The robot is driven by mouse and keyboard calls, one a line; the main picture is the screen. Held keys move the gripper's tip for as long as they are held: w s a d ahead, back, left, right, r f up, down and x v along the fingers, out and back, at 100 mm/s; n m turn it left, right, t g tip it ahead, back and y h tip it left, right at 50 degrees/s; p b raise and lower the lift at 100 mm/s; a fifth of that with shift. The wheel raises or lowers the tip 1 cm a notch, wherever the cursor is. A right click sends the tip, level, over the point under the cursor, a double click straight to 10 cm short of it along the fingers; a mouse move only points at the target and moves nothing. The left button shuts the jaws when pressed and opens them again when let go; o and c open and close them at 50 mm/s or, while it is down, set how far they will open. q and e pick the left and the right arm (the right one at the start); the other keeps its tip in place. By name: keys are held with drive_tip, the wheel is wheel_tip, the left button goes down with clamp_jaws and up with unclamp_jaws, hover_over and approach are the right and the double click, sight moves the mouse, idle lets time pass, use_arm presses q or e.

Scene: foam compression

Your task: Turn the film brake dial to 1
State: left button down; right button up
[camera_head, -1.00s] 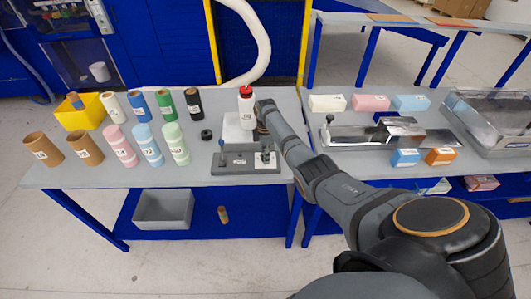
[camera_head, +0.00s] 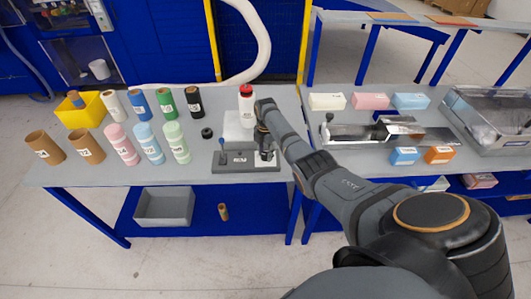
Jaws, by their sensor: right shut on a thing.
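The grey film brake unit (camera_head: 235,165) lies near the front edge of the left table, with a labelled plate and a small lever at its left end. The dial is at its right end, mostly hidden by my right gripper (camera_head: 265,150). That gripper points down over the dial and is shut on it. The dial's marks and setting are too small and covered to read. My left gripper is not in view.
A black ring (camera_head: 207,133) and several film rolls stand to the left. Foam blocks and a metal fixture (camera_head: 370,135) are on the right table.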

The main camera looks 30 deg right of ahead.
sight(265, 155)
drive_tip(key=shift+w+r, duration=0.1)
idle(0.3)
drive_tip(key=o, duration=1.1)
drive_tip(key=shift+o, duration=0.2)
wheel_tip(265, 155, up, 12)
